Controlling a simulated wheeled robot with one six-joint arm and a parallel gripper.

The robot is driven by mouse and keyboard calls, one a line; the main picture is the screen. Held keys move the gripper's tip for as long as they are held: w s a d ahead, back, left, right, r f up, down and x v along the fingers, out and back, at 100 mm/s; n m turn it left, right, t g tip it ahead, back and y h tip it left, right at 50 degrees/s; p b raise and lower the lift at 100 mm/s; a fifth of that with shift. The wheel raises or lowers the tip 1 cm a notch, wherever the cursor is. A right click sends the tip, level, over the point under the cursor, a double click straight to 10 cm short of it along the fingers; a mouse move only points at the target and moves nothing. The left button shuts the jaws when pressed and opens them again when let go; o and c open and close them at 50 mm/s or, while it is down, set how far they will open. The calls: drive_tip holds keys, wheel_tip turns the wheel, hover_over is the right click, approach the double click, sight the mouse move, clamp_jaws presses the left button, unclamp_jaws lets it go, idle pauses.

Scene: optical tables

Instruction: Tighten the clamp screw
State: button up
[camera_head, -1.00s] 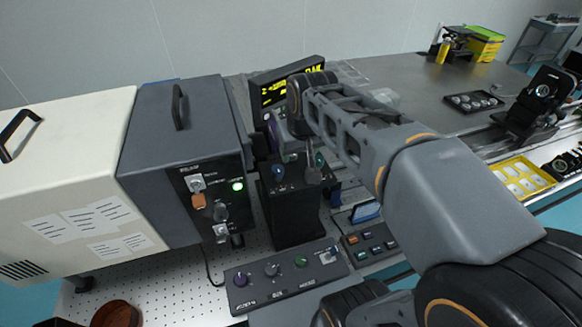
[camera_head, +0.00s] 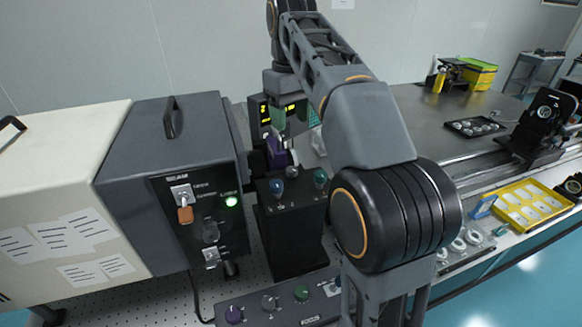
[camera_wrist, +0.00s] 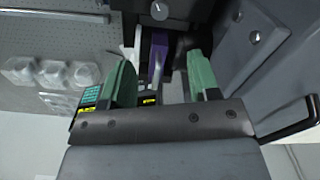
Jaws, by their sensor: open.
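My gripper (camera_head: 278,122) is at the back of the black box, with green fingers pointing down. In the wrist view my gripper (camera_wrist: 161,72) is open, its two green fingers apart. A purple part (camera_wrist: 158,48) shows between and beyond the fingers there. The purple part (camera_head: 276,155) also shows in the head view, just below the fingers and behind the black box. I cannot tell whether it is the clamp screw or whether a finger touches it. No clamp screw can be made out for certain.
The black box (camera_head: 295,235) has blue and teal knobs on top. A grey cabinet (camera_head: 165,190) with a switch panel stands close on its left. A lit yellow display (camera_head: 263,112) is behind the gripper. A knob panel (camera_head: 270,306) lies in front.

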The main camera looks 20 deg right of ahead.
sight(291, 168)
wheel_tip(291, 168, down, 13)
drive_tip(key=b, duration=0.3)
drive_tip(key=shift+f, duration=0.1)
drive_tip(key=c, duration=0.9)
